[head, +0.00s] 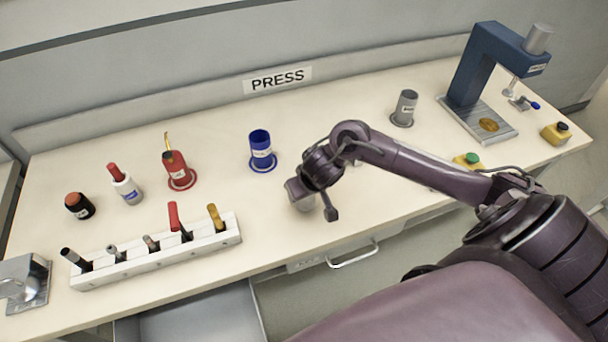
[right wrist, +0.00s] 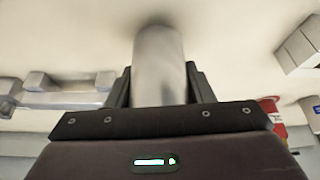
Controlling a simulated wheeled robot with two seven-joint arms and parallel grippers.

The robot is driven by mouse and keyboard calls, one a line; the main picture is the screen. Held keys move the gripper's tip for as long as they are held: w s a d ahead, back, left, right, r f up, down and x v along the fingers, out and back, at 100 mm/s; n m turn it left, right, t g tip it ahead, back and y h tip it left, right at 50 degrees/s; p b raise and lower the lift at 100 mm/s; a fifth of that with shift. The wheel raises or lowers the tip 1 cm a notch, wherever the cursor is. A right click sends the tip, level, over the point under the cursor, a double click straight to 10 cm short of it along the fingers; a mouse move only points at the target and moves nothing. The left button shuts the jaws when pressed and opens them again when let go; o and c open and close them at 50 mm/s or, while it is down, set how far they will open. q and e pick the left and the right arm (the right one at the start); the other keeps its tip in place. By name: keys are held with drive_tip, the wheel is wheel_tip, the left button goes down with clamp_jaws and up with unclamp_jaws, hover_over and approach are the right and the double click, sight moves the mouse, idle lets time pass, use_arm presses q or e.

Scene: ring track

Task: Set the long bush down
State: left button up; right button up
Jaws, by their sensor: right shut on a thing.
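My right gripper (head: 303,190) is low over the front middle of the bench and shut on the long bush. In the right wrist view the bush (right wrist: 158,62) is a smooth, pale grey cylinder between the two fingers (right wrist: 158,88). It points away from the gripper toward the pale benchtop, with a soft shadow at its far end. I cannot tell whether it touches the top. In the head view only a small part of the bush (head: 306,204) shows under the gripper. My left gripper is not in view.
A blue cup (head: 260,145) and a red cup (head: 174,163) stand left of the gripper. A white tool rack (head: 150,262) lies front left. The back middle benchtop is clear.

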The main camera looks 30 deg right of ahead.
drive_tip(key=shift+f, duration=1)
drive_tip(key=shift+f, duration=0.1)
drive_tip(key=o, duration=1.1)
drive_tip(key=shift+r, duration=0.25)
drive_tip(key=p+v, duration=0.4)
drive_tip(key=v, duration=0.7)
drive_tip(key=shift+s+r, duration=0.15)
drive_tip(key=shift+r, duration=0.25)
